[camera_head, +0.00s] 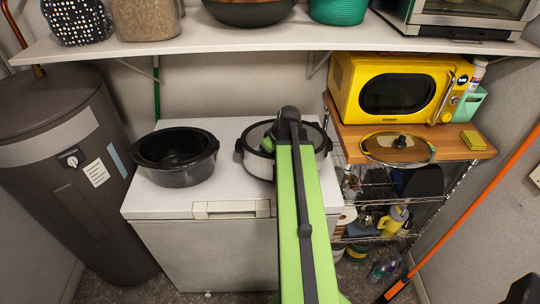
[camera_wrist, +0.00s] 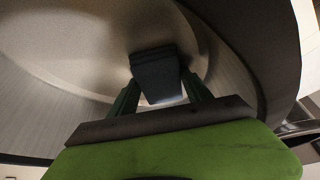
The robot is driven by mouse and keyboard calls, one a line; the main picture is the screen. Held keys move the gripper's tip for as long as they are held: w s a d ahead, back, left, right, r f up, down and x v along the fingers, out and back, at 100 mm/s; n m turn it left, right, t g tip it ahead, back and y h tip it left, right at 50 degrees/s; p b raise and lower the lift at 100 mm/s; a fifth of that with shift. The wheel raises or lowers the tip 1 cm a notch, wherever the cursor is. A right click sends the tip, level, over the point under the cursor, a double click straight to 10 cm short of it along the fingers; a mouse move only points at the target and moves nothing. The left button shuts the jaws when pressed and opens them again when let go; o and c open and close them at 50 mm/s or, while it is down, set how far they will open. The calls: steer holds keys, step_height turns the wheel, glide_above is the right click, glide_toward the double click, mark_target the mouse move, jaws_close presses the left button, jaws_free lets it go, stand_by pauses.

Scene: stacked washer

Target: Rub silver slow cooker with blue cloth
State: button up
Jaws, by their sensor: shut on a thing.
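The silver slow cooker (camera_head: 256,165) stands on a white chest, right of the chest's middle. It has a dark rim and a dark side handle, and my green arm hides part of it. In the wrist view its large, pale, round surface (camera_wrist: 50,50) fills the background. My gripper (camera_wrist: 160,92) is shut on a dark blue-grey folded piece, which looks like the blue cloth (camera_wrist: 155,72). The cloth is in front of the cooker's surface; I cannot tell whether they touch. In the head view the gripper and cloth are mostly hidden at the cooker.
A black pot (camera_head: 174,158) stands left on the white chest (camera_head: 225,135). A shelf (camera_head: 215,37) crosses above. A yellow microwave (camera_head: 400,88), a glass lid (camera_head: 397,149) and a yellow sponge (camera_head: 472,140) are on the wooden rack top. A dark tank (camera_head: 60,190) stands left.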

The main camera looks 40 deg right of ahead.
step_height(320, 180, up, 6)
steer(key=p, duration=0.5)
steer(key=shift+w+f+p, duration=0.15)
steer(key=shift+f+p, duration=0.1)
steer(key=shift+p, duration=0.1)
steer(key=shift+r, duration=0.15)
steer(key=shift+r, duration=0.1)
step_height(320, 180, up, 3)
steer(key=p, duration=0.3)
